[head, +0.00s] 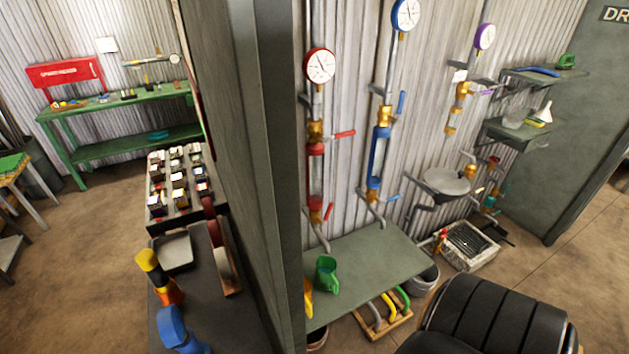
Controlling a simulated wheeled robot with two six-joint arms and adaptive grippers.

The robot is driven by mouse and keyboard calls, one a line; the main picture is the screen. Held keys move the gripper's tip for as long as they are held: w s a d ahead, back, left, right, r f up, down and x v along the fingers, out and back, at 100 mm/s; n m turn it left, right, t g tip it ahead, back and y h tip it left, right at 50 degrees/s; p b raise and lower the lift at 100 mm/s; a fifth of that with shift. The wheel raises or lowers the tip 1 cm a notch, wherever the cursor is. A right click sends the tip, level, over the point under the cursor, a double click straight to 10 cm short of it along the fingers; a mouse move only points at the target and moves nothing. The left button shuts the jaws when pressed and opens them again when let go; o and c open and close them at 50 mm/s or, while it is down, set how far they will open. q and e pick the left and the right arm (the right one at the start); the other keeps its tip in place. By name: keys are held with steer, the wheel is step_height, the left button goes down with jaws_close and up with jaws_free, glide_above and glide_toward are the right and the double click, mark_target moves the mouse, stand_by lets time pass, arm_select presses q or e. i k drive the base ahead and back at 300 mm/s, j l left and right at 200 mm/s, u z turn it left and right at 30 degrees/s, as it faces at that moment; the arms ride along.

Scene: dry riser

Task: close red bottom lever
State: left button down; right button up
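The red riser, with a red-rimmed gauge (319,65) at its top, runs down the corrugated wall right of the grey partition edge. The red bottom lever (328,211) sits low on this riser, just above the green-grey bench, and tilts up to the right. The red top lever (344,134) sticks out to the right, nearly level, above the red sight tube (315,170). Neither of my grippers is in view, and nothing touches the levers.
A thick grey partition (262,150) stands left of the red riser. A green-grey bench (365,265) with a green jug (326,275) lies below it. The blue riser (380,150) stands to the right. A black padded chair (490,320) blocks the floor at bottom right.

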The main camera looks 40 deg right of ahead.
mark_target(328, 212)
steer(key=l+z, duration=0.2)
steer(key=l, duration=0.45)
steer(key=i+l+z, duration=0.15)
steer(key=l, duration=0.5)
steer(key=l+z, duration=0.2)
steer(key=l, duration=0.5)
